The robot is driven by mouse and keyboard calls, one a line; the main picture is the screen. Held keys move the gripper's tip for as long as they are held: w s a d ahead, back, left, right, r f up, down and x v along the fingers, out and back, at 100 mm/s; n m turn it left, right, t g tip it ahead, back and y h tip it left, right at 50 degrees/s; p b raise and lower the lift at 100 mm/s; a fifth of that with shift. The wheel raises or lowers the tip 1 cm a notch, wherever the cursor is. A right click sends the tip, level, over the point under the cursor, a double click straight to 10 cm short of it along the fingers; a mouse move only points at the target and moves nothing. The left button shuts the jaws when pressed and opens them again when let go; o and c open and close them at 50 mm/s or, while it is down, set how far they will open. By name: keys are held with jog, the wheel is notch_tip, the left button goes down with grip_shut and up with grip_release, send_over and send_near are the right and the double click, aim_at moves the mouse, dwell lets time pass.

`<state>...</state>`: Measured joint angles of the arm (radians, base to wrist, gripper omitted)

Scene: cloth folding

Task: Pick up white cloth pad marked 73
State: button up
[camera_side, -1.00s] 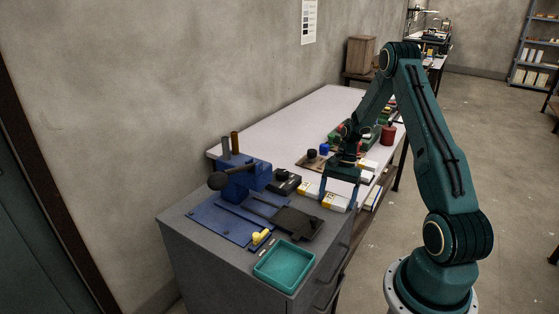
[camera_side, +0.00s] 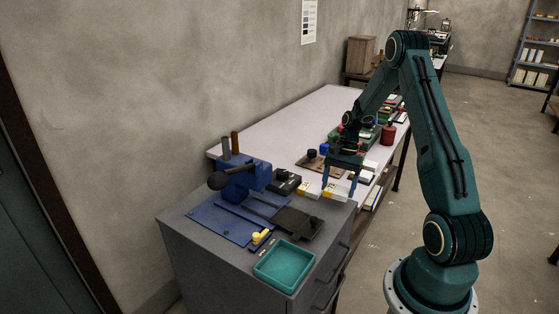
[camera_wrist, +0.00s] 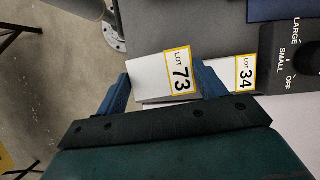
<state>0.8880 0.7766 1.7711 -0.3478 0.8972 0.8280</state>
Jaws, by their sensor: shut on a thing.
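The white cloth pad marked 73 (camera_wrist: 152,76) sits between the two blue fingers of my gripper (camera_wrist: 164,77) in the wrist view, with its yellow-edged LOT 73 label facing the camera. My gripper is shut on it, a finger on each side. In the side view, my gripper (camera_side: 338,194) holds the pad (camera_side: 335,189) near the far edge of the grey cabinet top. The gap beneath it is too small to judge.
A white pad marked 34 (camera_wrist: 228,74) lies close to the right finger. A black switch box (camera_wrist: 294,45) is beyond it. The blue press (camera_side: 240,180), teal tray (camera_side: 284,264) and yellow piece (camera_side: 259,236) are on the cabinet. The white bench (camera_side: 270,135) has much free room.

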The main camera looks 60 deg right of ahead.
aim_at(338, 189)
notch_tip(338, 189, up, 16)
dwell(0.4)
jog(key=shift+f, duration=0.1)
dwell(0.5)
